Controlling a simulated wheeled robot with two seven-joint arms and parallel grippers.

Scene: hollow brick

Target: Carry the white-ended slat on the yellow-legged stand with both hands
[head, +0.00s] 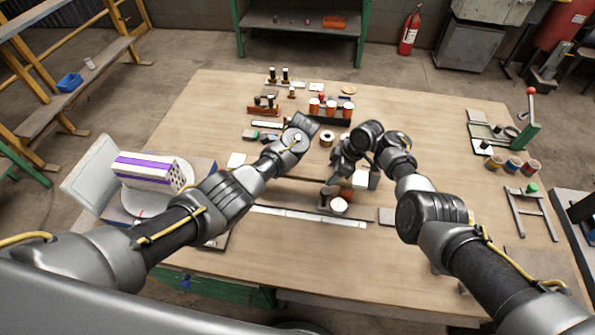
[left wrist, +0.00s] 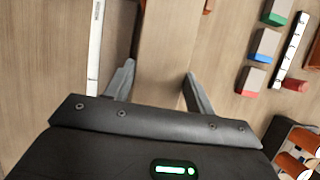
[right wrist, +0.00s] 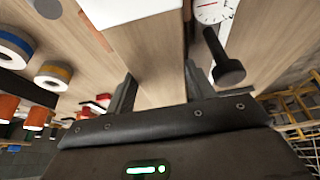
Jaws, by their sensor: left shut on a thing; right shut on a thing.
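The wooden slat (left wrist: 163,50) runs between the fingers of my left gripper (left wrist: 160,88), which is shut on it. It also runs between the fingers of my right gripper (right wrist: 157,88), which is shut on it near the white end (right wrist: 130,10). In the head view the white end (head: 361,180) shows beside my right gripper (head: 337,186), above the middle of the table. My left gripper is hidden behind its arm there. I cannot clearly make out a separate yellow-legged stand; a yellow-framed rack (head: 92,55) stands at the far left.
A white strip (head: 310,215) lies on the table (head: 280,265). A purple-striped box (head: 145,170) is at left. The table's front is fairly clear.

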